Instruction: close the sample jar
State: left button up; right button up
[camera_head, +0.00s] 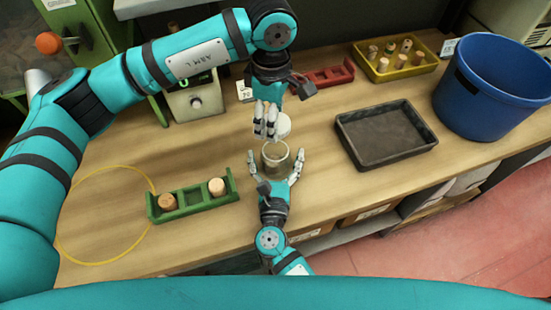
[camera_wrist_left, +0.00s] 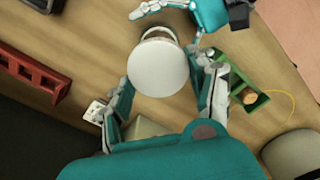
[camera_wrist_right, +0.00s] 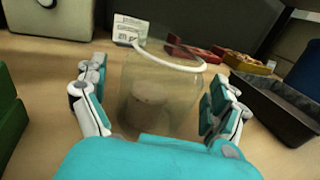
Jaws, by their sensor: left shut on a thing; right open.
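The sample jar (camera_head: 275,158) is clear glass with a pale rim and stands upright on the bench. A brownish, cork-like thing (camera_wrist_right: 150,105) shows inside it. My left gripper (camera_head: 270,122) is shut on the round white lid (camera_wrist_left: 158,68), held behind the jar in the head view. In the left wrist view the lid overlaps part of the jar rim (camera_wrist_left: 160,33), so it is off the jar. My right gripper (camera_head: 273,180) is open, with a finger on each side of the jar (camera_wrist_right: 160,90); I cannot tell whether they touch it.
A green rack (camera_head: 190,200) with two corks stands to the left, by a yellow ring (camera_head: 85,258). A black tray (camera_head: 386,133) and blue bin (camera_head: 490,90) stand to the right. A red rack (camera_head: 325,78) and yellow tray (camera_head: 397,65) with corks are behind.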

aim_at(276, 158)
jog(key=c, duration=1.8)
pick_arm(q)
jog(key=shift+f, duration=2.5)
jog(key=shift+f, duration=0.85)
jog(key=shift+f, duration=0.6)
